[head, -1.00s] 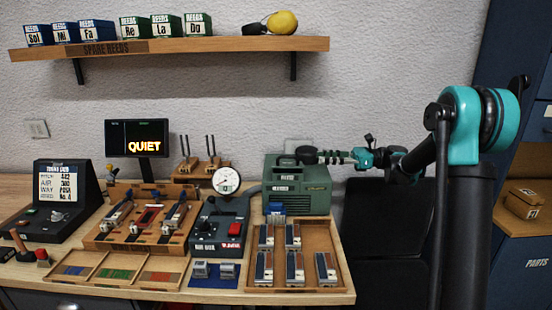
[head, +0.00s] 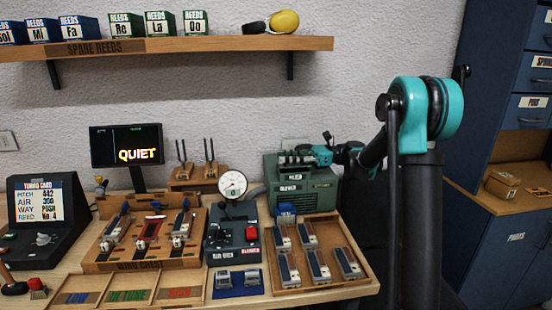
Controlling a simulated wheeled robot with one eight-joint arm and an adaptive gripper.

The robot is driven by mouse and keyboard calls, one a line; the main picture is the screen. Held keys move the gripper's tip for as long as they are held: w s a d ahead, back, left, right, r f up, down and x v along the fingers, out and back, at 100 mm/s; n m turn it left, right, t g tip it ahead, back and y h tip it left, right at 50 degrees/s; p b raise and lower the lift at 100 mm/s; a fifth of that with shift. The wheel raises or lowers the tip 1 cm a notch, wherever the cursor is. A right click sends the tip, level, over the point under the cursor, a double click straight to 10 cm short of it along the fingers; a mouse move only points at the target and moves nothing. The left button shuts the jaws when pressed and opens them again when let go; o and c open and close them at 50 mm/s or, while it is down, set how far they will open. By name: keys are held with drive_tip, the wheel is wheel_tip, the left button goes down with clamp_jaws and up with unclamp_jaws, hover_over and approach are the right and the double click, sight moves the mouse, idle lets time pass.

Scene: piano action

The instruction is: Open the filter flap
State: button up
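The green blower box (head: 318,192) stands at the back of the bench, right of the round gauge. It has small pale labels and a slatted front. I cannot clearly make out the filter flap or whether it is open. My gripper (head: 284,159) reaches in from the right at the box's upper left edge, pointing left. It covers part of the box's top. I cannot tell whether it touches the box. Its fingers are too small and dark to tell whether they are open or shut.
A tray of reed blocks (head: 322,265) lies in front of the box. The gauge (head: 232,184) stands left of it on a dark control unit (head: 232,238). A screen (head: 126,146) reads QUIET. A shelf (head: 180,46) hangs above. Blue cabinets (head: 520,215) stand at right.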

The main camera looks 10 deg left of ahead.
drive_tip(key=shift+c, duration=0.5)
drive_tip(key=shift+a, duration=0.1)
clamp_jaws()
